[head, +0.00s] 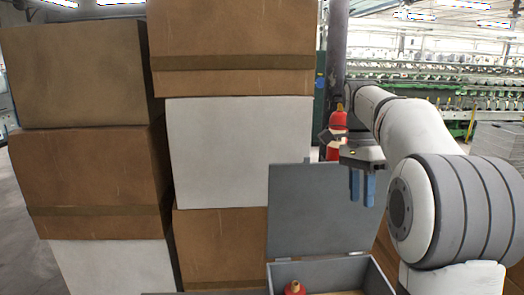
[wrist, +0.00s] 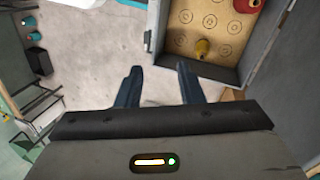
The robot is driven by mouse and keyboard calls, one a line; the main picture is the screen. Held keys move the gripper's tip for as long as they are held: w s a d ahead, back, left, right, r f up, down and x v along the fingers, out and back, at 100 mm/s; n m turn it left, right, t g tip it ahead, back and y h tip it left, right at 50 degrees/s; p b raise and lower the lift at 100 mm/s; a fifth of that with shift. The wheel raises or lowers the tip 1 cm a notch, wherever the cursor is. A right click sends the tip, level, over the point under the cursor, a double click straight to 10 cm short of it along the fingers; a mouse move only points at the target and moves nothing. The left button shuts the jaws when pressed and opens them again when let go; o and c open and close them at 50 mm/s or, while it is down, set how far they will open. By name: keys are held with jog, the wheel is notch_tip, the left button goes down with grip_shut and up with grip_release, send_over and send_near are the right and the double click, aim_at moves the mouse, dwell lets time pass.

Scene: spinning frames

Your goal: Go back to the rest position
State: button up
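A red piece with a yellowish top (head: 293,289) stands in the box.
Stacked brown and white cartons (head: 240,145) fill the left and middle. A red object with a yellow top (head: 337,122) shows by a dark post (head: 337,50) behind my gripper. Machine rows (head: 470,85) are farther back. Pale floor (wrist: 90,50) shows left of the box.

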jog(key=s+a+f+n+t+b, duration=0.3)
jog(key=s+f+n, duration=0.4)
jog(key=s+f, duration=0.4)
jog(key=s+a+f+n+t+b, duration=0.3)
jog(key=s+f+n, duration=0.4)
jog(key=s+f, duration=0.3)
jog(key=shift+s+a+f+n, duration=0.35)
jog(key=shift+a+f+n, duration=0.05)
jog(key=shift+a+f, duration=0.15)
